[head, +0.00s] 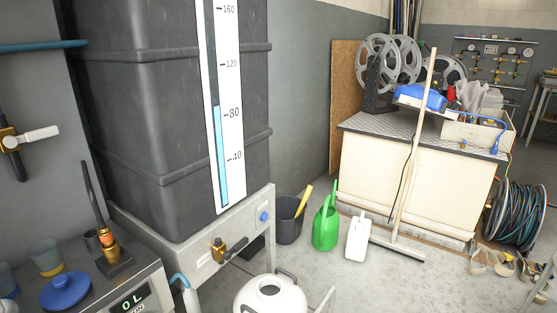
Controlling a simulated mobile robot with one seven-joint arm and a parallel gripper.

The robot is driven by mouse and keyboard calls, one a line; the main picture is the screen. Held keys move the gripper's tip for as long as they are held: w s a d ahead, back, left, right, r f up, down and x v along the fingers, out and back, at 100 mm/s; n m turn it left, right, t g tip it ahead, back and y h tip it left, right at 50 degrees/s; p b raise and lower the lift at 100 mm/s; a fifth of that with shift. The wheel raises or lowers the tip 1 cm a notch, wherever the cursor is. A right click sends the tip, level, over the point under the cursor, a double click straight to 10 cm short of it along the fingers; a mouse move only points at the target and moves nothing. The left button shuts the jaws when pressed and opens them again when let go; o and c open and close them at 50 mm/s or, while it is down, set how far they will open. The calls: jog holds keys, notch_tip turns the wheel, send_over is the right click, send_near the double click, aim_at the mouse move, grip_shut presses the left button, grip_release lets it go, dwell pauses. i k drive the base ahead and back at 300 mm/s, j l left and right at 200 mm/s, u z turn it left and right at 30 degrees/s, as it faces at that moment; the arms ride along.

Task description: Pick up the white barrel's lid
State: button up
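The white barrel (270,302) stands on the floor at the bottom middle of the head view, cut off by the lower edge. A round opening shows in its top, with no lid on it. A blue round lid with a knob (66,290) lies on the metal bench (155,281) at the lower left. I cannot tell for certain that it belongs to the barrel. My gripper is not in view.
On the bench are clear cups (46,257), a brass-and-black tool (109,246) and a display reading "0L" (131,301). A tall dark tank (150,120) stands behind. A bucket (289,220), green can (325,229), white jug (357,238) and squeegee (397,248) stand beyond the barrel.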

aim_at(67, 290)
jog(key=k+j+z, duration=0.1)
jog(key=j+z, duration=0.15)
jog(key=k+j+z, duration=0.2)
jog(key=j, duration=0.2)
jog(key=k+j+z, duration=0.1)
jog(key=j+z, duration=0.15)
jog(key=u, duration=1.4)
jog(key=z, duration=1.05)
